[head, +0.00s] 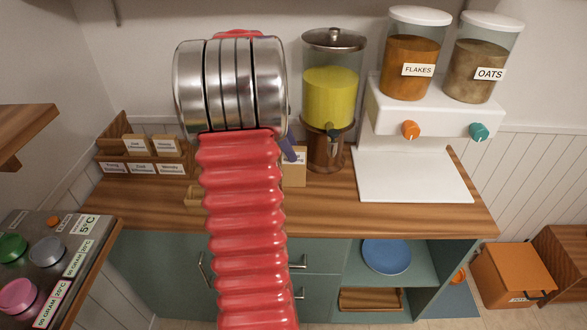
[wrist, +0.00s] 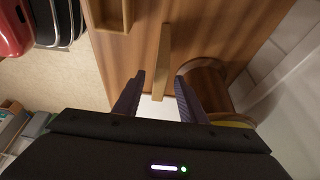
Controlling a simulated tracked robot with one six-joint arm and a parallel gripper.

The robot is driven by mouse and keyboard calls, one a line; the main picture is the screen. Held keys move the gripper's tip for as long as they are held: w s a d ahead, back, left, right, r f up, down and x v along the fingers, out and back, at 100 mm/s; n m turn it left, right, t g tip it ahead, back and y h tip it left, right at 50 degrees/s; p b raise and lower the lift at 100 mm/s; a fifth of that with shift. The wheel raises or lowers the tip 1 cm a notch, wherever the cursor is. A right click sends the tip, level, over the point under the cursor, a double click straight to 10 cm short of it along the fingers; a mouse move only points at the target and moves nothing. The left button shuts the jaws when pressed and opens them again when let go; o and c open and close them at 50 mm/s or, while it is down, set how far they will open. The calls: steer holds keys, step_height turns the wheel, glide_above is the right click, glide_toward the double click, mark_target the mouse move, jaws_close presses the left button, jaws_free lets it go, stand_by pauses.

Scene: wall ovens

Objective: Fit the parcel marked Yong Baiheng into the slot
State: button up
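A cardboard-coloured parcel (head: 296,178) with a white label stands upright on the counter, partly hidden behind my arm. I cannot read its name. In the wrist view the parcel (wrist: 164,60) shows edge-on as a thin strip. My gripper (wrist: 160,76) is open, with one purple finger on each side of the strip and gaps visible between. In the head view only a bit of one purple finger (head: 289,150) shows. A small wooden holder (head: 194,197) with a recess, likely the slot, sits left of the parcel; it also shows in the wrist view (wrist: 126,14).
A wooden rack (head: 117,128) with several labelled cards stands at the back left. The juice dispenser (head: 331,90) is close to the parcel; its wooden base (wrist: 210,82) is beside my right finger. The white cereal dispenser (head: 420,120) stands right. The counter's front is mostly clear.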

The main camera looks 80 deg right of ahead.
steer(key=shift+c, duration=0.4)
jaws_close()
stand_by(0.4)
